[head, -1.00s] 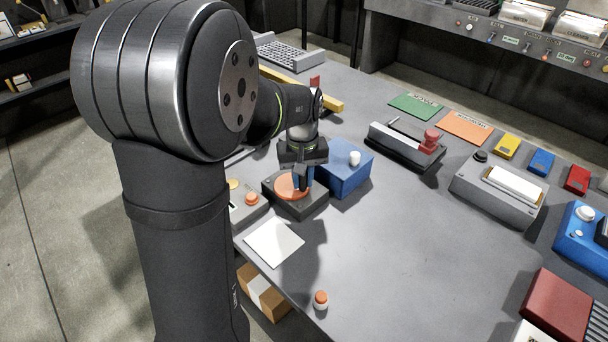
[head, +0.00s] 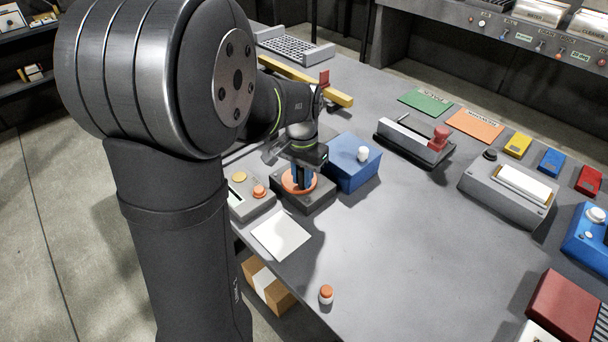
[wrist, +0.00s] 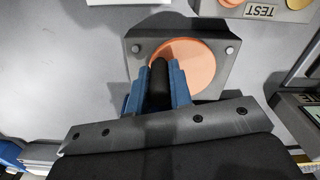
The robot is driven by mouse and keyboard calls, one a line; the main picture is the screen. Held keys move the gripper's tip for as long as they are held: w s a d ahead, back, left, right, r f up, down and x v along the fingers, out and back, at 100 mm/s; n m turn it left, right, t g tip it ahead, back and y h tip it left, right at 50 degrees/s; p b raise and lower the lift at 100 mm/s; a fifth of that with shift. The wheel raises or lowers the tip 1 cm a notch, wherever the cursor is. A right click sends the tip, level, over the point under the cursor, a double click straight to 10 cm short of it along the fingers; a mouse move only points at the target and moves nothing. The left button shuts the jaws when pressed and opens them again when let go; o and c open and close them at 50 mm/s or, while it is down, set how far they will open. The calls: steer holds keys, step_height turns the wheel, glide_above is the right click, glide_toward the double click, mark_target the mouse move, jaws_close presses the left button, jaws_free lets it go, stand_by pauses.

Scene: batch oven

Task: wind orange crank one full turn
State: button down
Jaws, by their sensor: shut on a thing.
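The orange crank (head: 290,187) is a round orange disc on a dark grey base, near the left edge of the table. In the wrist view the orange disc (wrist: 203,57) sits on its grey plate with a bolt at each visible corner. My gripper (head: 301,180) points down over the disc. Its blue fingers (wrist: 159,85) are shut on a black upright knob (wrist: 159,72) at the disc's rim. The knob's lower end and part of the disc are hidden by the fingers.
A blue box (head: 352,165) with a white knob stands close to the right of the crank. A grey panel with an orange button (head: 259,191) stands close on the left. White paper (head: 281,235) lies in front. The middle of the table is clear.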

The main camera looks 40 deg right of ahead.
stand_by(0.3)
steer(key=c, duration=1.3)
jaws_free()
steer(key=shift+r, duration=0.1)
step_height(320, 180, up, 17)
steer(key=shift+r, duration=0.15)
step_height(320, 180, down, 18)
steer(key=shift+r, duration=0.25)
